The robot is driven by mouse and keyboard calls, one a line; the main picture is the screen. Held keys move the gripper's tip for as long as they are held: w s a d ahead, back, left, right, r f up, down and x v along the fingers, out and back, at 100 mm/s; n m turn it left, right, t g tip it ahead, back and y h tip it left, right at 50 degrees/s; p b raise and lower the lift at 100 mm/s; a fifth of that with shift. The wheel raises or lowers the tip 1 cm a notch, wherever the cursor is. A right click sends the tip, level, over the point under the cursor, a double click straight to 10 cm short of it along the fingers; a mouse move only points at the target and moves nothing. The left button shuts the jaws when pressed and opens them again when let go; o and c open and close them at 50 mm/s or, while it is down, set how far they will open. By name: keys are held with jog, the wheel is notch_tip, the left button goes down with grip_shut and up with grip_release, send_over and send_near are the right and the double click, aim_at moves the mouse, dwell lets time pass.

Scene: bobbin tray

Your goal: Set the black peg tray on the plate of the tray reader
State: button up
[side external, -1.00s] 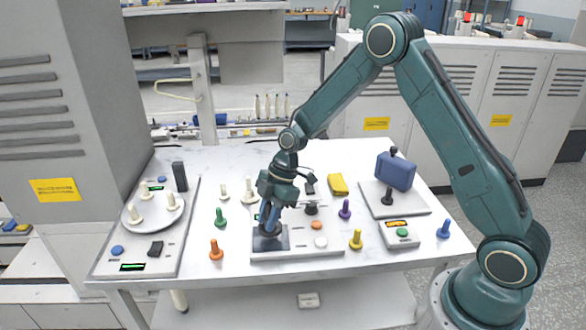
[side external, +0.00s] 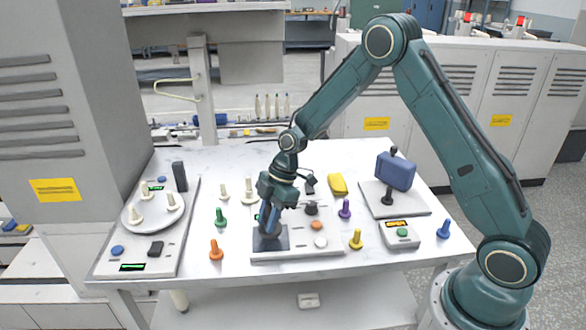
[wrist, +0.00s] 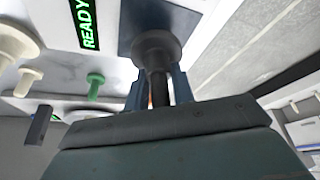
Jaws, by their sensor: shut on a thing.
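The black peg tray (wrist: 158,48) is a dark round base with an upright stem. My gripper (side external: 269,228) is shut on the stem, which shows between the fingers in the wrist view (wrist: 158,88). The tray reader (side external: 296,252) is a light grey panel in the middle of the table. Its dark square plate (side external: 282,245) lies directly under the peg tray and also shows in the wrist view (wrist: 188,22). The base is at or just above this plate; I cannot tell if they touch. A green READY display (wrist: 85,22) is lit beside the plate.
The reader carries a black knob (side external: 311,208), an orange button (side external: 316,225) and a white button (side external: 320,242). An orange peg (side external: 216,250) and a green peg (side external: 220,217) stand left; a yellow peg (side external: 356,240) stands right. A round white plate with pegs (side external: 152,218) is far left.

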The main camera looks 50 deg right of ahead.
jog(key=shift+f, duration=1.2)
dwell(0.4)
jog(key=o, duration=1.1)
jog(key=shift+c, duration=0.2)
jog(key=shift+r, duration=0.1)
jog(key=v, duration=1.3)
jog(key=shift+d+r, duration=0.25)
jog(key=shift+r, duration=0.05)
jog(key=shift+s, duration=0.15)
